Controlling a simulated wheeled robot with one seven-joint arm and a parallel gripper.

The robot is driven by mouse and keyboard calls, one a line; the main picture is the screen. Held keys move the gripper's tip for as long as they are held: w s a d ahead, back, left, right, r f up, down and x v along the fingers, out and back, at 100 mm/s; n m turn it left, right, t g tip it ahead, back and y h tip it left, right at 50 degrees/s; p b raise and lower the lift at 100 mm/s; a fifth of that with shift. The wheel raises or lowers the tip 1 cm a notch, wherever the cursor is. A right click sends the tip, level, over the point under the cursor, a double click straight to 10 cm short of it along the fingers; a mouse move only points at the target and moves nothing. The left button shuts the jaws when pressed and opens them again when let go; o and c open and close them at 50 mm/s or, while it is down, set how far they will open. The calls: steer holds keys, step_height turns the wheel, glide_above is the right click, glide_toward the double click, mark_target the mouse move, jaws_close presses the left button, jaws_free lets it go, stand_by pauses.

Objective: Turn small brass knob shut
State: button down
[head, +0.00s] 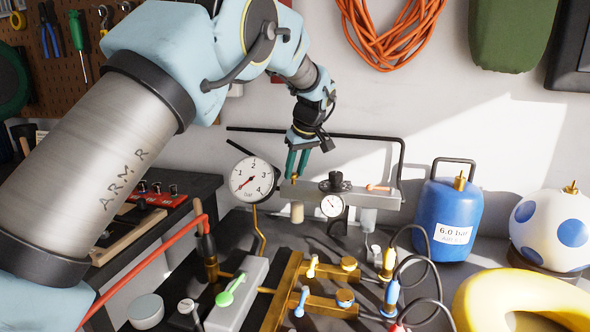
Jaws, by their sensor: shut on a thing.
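My gripper (296,174) points down at the left end of the grey valve block (318,193) on the wall side of the bench. Its teal fingers are closed around a small brass knob (294,180), of which only a little shows between and below the fingertips. The block also carries a black knob (335,181), a small orange-handled part (378,188) and a small gauge (332,206). How far the brass knob is turned cannot be seen.
A large gauge (254,180) stands just left of the gripper. A black pipe frame (350,137) runs behind it. Brass manifolds with coloured levers (305,296) lie in front. A blue tank (447,215), a spotted ball (552,228) and a yellow ring (480,300) stand at right.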

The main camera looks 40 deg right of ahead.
steer(key=c, duration=0.6)
jaws_free()
steer(key=shift+r, duration=0.1)
steer(key=b+v, duration=0.2)
steer(key=v, duration=0.8)
steer(key=shift+s+r, duration=0.2)
steer(key=shift+r, duration=0.1)
